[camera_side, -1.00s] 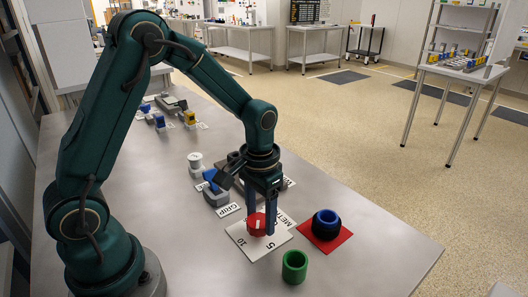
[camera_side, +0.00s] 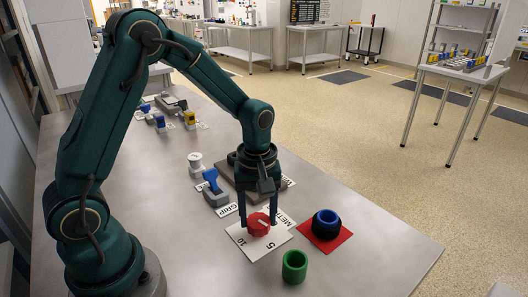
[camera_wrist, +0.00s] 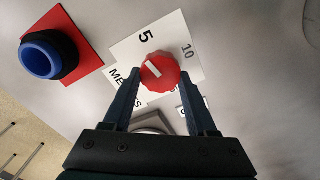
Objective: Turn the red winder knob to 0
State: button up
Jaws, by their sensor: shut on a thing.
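The red winder knob (camera_side: 258,225) stands on a white dial card (camera_side: 277,245) near the front of the table. The numerals 5 and 10 show on the card; I cannot see the 0. In the wrist view the knob (camera_wrist: 159,72) carries a short white mark left of its middle, slanting toward the upper left; neither readable numeral lines up with it clearly. My gripper (camera_side: 258,220) points down over the knob and is shut on it, with one finger on each side. The wrist view shows the fingertips (camera_wrist: 160,85) at the knob's near sides.
A blue and black ring stack (camera_side: 326,224) sits on a red mat (camera_side: 327,246) right of the card. A green ring (camera_side: 294,266) stands in front. A blue-handled grey device (camera_side: 214,190) and a white spool (camera_side: 195,163) stand left. The front right table is clear.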

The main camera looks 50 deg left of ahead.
aim_at(256, 220)
jog(key=n, duration=0.4)
jog(key=shift+s+n, duration=0.1)
jog(key=shift+n, duration=0.2)
jog(key=n, duration=0.3)
jog(key=shift+s+n, duration=0.1)
jog(key=shift+n, duration=0.3)
jog(key=n, duration=0.3)
jog(key=shift+s, duration=0.1)
jog(key=shift+n, duration=2)
jog(key=o, duration=1.4)
jog(key=shift+c, duration=0.2)
jog(key=shift+r, duration=2.6)
